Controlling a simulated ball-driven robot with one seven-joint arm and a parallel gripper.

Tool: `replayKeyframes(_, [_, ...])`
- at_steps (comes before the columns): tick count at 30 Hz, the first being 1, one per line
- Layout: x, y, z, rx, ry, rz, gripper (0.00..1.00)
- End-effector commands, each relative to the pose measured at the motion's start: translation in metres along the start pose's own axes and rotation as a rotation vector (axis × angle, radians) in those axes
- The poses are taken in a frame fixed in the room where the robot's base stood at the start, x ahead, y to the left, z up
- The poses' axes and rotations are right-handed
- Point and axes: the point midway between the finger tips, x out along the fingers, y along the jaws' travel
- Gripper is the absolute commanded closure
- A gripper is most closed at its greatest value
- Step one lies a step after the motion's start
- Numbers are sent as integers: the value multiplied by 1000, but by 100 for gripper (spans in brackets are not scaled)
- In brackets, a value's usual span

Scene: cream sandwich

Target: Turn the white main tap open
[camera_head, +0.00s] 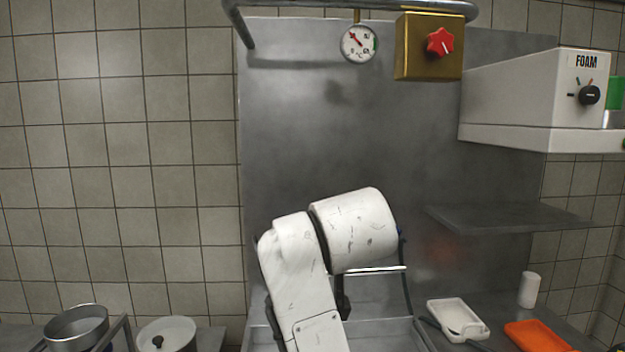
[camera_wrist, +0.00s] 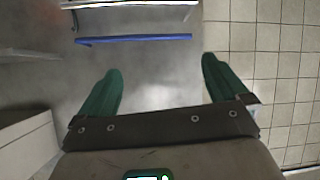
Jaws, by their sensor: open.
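I cannot make out a white main tap in either view. My gripper (camera_wrist: 161,70) shows in the wrist view with its two green fingers spread wide and nothing between them. A blue bar (camera_wrist: 135,40) lies beyond the fingertips, apart from them, with a pale bar above it in the picture. In the head view my white arm rises in the middle, in front of the steel back panel (camera_head: 300,130), and my gripper is hidden behind it.
A pressure gauge (camera_head: 359,43) and a brass box (camera_head: 420,65) with a red star knob (camera_head: 440,42) are at the top. A FOAM unit (camera_head: 510,95) with a black knob (camera_head: 589,95) is right. Below are a steel shelf (camera_head: 510,218), white tray (camera_head: 458,319), orange tray (camera_head: 538,336) and pots (camera_head: 78,328).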

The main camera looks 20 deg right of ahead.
Motion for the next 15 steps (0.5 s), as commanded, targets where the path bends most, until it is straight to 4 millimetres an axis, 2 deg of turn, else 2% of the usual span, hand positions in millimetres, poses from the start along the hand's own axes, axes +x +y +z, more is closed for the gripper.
replayKeyframes(1, [-19,0,-41,10,52,7,0])
replayKeyframes(3, [-44,0,-86,23,114,16,0])
replayKeyframes(5, [-66,1,-123,36,166,27,0])
replayKeyframes(6, [-83,2,-147,45,202,33,0])
replayKeyframes(8, [-110,4,-182,59,254,43,0])
replayKeyframes(9, [-129,6,-205,69,289,49,0])
replayKeyframes(12, [-177,12,-254,98,371,65,0])
replayKeyframes(15, [-220,19,-292,124,439,79,0])
